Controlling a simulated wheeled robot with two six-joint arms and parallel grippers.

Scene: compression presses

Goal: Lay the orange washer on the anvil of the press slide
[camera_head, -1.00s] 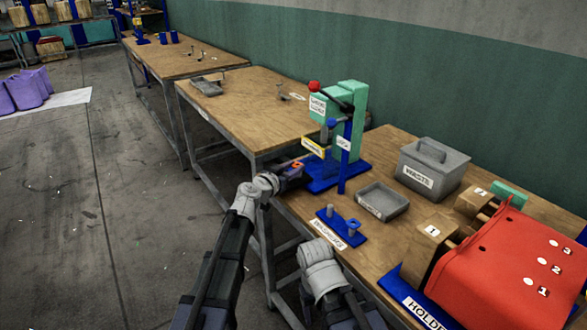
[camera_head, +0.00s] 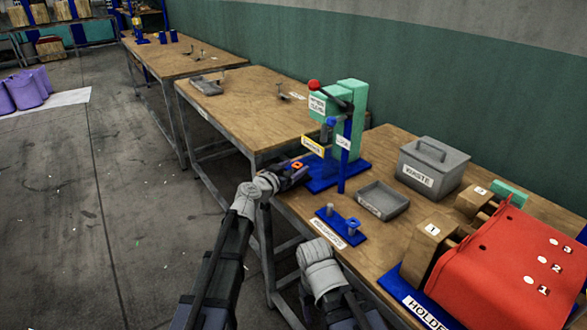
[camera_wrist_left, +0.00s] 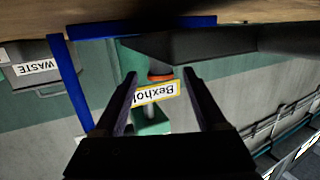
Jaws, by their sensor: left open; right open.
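My left gripper (camera_head: 297,174) is in front of the green press (camera_head: 347,105), over the table's left edge. The orange washer (camera_head: 297,165) shows as a ring at its fingers. In the left wrist view, which is upside down, the gripper (camera_wrist_left: 160,85) has its two fingers apart. An orange rim (camera_wrist_left: 160,77) shows between and beyond them, beside a dark block (camera_wrist_left: 190,46) that hides part of it. I cannot tell whether the washer rests on the anvil; the slide is not clearly visible. My right arm is low in the head view, its fingers out of sight.
A yellow-edged label (camera_head: 313,146) is on the press, with a blue post (camera_head: 344,160) close by. A grey tray (camera_head: 382,201), a blue stand with pegs (camera_head: 341,228), a waste bin (camera_head: 433,168) and a red holder (camera_head: 510,265) stand to the right.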

